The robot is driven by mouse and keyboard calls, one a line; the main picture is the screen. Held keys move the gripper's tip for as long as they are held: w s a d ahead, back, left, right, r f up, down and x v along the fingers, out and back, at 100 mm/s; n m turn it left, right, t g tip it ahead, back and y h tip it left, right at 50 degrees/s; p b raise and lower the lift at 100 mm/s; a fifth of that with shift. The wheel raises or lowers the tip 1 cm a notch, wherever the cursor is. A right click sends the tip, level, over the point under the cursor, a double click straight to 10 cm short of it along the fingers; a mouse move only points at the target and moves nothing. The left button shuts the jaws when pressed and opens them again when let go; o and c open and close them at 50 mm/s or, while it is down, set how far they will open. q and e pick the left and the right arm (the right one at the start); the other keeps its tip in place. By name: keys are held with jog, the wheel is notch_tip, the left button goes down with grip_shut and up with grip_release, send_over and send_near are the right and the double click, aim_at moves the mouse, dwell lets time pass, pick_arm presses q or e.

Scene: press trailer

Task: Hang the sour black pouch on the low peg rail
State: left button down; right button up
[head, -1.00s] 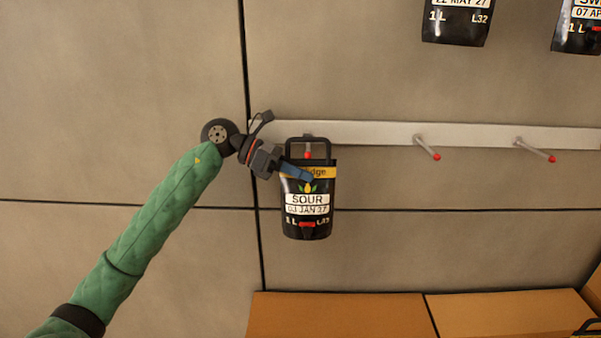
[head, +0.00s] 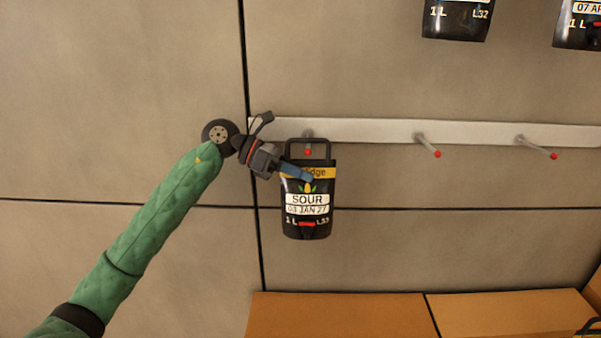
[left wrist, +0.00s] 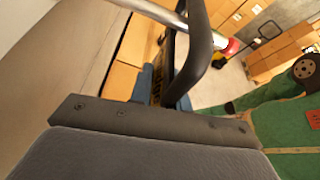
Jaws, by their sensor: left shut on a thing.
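The sour black pouch (head: 307,218) is upright, with a yellow band, a white SOUR label and a black loop handle (head: 307,141) on top. My left gripper (head: 303,175) is shut on the pouch's upper part, its blue fingers lying across the yellow band. The low peg rail (head: 375,131) runs along the wall behind. Its leftmost peg, with a red tip (head: 308,152), shows inside the handle's opening; I cannot tell whether the handle rests on it. My right gripper is out of view.
Two more pegs, a middle one (head: 428,146) and a right one (head: 537,148), are empty. Other black pouches hang higher at the upper right (head: 457,22). Cardboard boxes (head: 340,316) stand below. The wall left of the rail is bare.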

pick_arm(q)
jog(key=shift+r, duration=0.1)
jog(key=c, duration=1.2)
grip_release()
jog(key=shift+c, duration=0.2)
jog(key=shift+a, duration=0.1)
